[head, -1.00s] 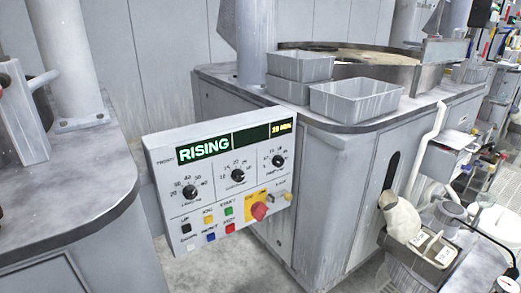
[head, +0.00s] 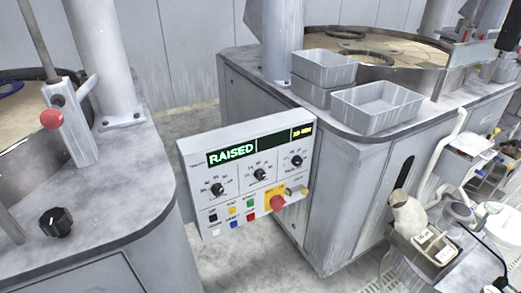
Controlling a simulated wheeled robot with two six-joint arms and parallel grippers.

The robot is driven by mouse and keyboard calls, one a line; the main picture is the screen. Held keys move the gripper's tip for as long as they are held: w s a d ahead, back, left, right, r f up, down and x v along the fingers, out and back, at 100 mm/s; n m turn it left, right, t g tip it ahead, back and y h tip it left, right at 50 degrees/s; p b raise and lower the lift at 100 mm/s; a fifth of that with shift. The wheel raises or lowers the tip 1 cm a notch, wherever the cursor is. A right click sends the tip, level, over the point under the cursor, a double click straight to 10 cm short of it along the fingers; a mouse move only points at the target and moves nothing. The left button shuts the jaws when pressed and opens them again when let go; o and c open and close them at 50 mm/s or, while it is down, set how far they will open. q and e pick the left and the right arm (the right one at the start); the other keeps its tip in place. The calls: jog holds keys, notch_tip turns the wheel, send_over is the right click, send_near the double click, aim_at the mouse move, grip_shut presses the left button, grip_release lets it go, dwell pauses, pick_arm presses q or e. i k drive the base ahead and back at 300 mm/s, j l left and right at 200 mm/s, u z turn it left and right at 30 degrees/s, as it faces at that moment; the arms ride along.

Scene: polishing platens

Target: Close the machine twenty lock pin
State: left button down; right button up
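A grey upright block (head: 72,135) with a red ball knob (head: 52,119) and a light grey handle stands on the left machine's top (head: 135,165). I cannot tell whether this is the lock pin, or whether it is open or closed. Neither of my grippers is in view.
A black knob (head: 56,222) is on the left machine's near edge. At lower right, a beige container (head: 408,214) stands by small trays. Grey floor shows between the machines.

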aim_at(51, 118)
jog(key=u, duration=1.4)
